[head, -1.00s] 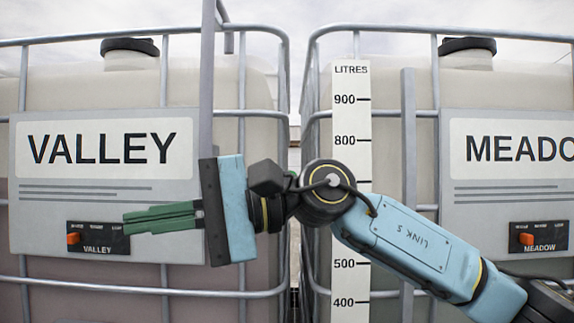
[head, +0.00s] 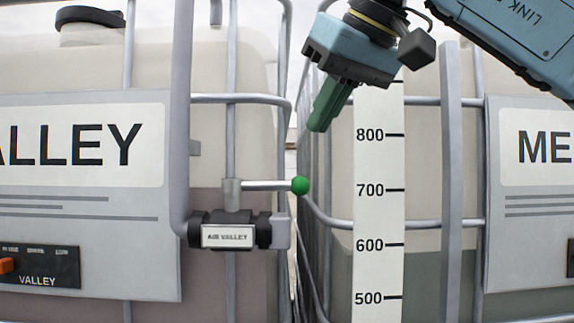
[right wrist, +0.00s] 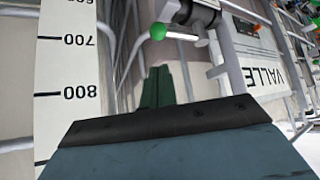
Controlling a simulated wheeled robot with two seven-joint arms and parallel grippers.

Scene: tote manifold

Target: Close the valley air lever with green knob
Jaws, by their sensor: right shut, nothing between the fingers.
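The air valve labelled AIR VALLEY (head: 227,236) sits on a grey pipe in front of the VALLEY tote. Its lever (head: 262,185) points right, level and across the upright pipe, and ends in a green knob (head: 300,186). In the right wrist view the green knob (right wrist: 158,32) and lever (right wrist: 183,36) show beyond the fingertips. My right gripper (head: 317,125) has green fingers, shut and empty, pointing down and left. Its tips are above and slightly right of the knob, with a gap between. It also shows in the right wrist view (right wrist: 160,72). My left gripper is out of view.
The VALLEY tote sign (head: 82,140) is at left, with a small black panel (head: 40,267) holding an orange switch. A white litre scale (head: 379,220) stands right of the knob. Metal cage bars (head: 450,180) surround both totes.

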